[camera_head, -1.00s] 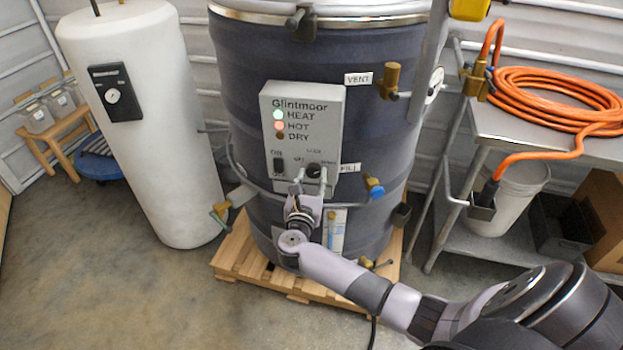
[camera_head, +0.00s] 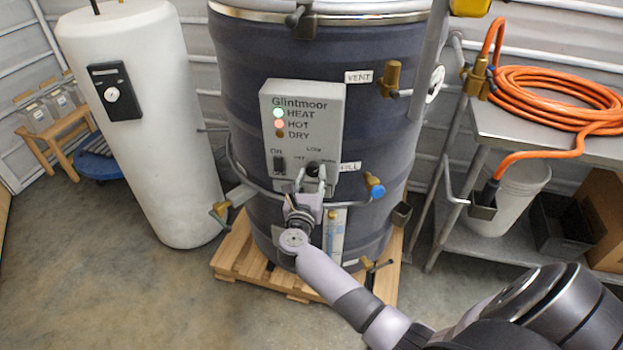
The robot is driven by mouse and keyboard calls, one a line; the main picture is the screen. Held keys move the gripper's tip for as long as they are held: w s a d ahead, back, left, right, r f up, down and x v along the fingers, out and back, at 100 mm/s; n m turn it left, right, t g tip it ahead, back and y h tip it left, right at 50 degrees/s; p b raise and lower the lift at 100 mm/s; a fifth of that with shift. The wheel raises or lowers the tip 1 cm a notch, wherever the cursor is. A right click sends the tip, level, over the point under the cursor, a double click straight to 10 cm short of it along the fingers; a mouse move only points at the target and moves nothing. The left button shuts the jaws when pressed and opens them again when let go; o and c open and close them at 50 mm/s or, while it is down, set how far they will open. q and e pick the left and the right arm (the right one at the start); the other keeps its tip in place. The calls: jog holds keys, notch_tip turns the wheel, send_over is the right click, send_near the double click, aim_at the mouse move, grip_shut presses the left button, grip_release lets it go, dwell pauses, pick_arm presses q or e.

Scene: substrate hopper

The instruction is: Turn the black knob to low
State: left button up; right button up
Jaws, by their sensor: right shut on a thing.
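The black knob (camera_head: 313,169) sits at the lower right of the grey Glintmoor control panel (camera_head: 330,103) on the dark drum (camera_head: 240,75). A small label above the knob appears to read LOW; the other markings around it are too small to read surely. My right gripper (camera_head: 312,181) reaches up from below and is shut on the knob, with a finger on each side. The fingers partly hide the knob, so its pointer direction cannot be told. My left gripper is not in view.
A switch (camera_head: 279,164) is left of the knob. A blue-handled valve (camera_head: 374,184) and the FILL label are close on the right. A pipe rings the drum below the panel. A white tank (camera_head: 150,150) stands left, a steel table (camera_head: 490,122) with orange hose (camera_head: 540,95) right.

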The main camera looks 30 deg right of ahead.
jog(key=shift+n+p, duration=0.35)
jog(key=shift+n, duration=0.55)
jog(key=n+p, duration=0.1)
jog(key=n, duration=0.1)
jog(key=shift+r+n+p, duration=0.1)
jog(key=shift+n+p, duration=0.25)
jog(key=shift+n, duration=0.05)
jog(key=shift+n+p, duration=1.3)
jog(key=shift+n, duration=1.3)
jog(key=o, duration=1.2)
jog(key=shift+c, duration=0.2)
